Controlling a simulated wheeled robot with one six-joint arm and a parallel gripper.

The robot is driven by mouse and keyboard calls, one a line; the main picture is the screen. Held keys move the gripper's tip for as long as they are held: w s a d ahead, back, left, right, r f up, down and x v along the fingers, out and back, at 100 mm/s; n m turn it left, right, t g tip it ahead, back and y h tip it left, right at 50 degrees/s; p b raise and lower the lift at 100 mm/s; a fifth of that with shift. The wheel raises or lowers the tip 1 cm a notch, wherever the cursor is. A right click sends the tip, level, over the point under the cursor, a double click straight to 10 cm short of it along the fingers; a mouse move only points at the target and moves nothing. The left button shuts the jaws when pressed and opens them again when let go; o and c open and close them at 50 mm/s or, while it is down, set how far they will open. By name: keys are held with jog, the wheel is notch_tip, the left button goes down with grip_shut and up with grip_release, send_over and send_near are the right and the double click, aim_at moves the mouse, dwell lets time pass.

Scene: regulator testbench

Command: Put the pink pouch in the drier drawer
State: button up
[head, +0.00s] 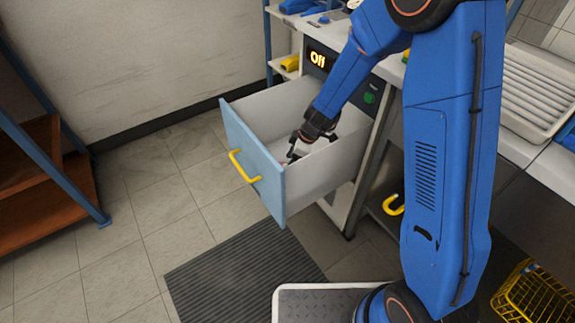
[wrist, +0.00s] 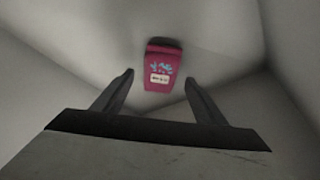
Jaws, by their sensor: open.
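The drier drawer (head: 252,150) is pulled open, with a light blue front and a yellow handle (head: 243,166). My gripper (head: 293,150) reaches down into the drawer, its jaws open. In the wrist view, the pink pouch (wrist: 160,70) lies on the drawer floor, with a blue pattern and a small white label. It shows between and just beyond the fingertips of my gripper (wrist: 160,82), apart from both fingers. In the head view only a small pink bit shows near the gripper; the drawer's front wall and my gripper hide most of it.
The drier shows a lit "Off" display (head: 317,59) and a green button (head: 370,98). A brown shelf with blue posts (head: 60,165) stands at the left. A yellow basket (head: 537,298) is at the lower right. The tiled floor left of the drawer is clear.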

jog(key=v, duration=0.9)
jog(key=shift+r, duration=0.4)
jog(key=shift+d, duration=0.1)
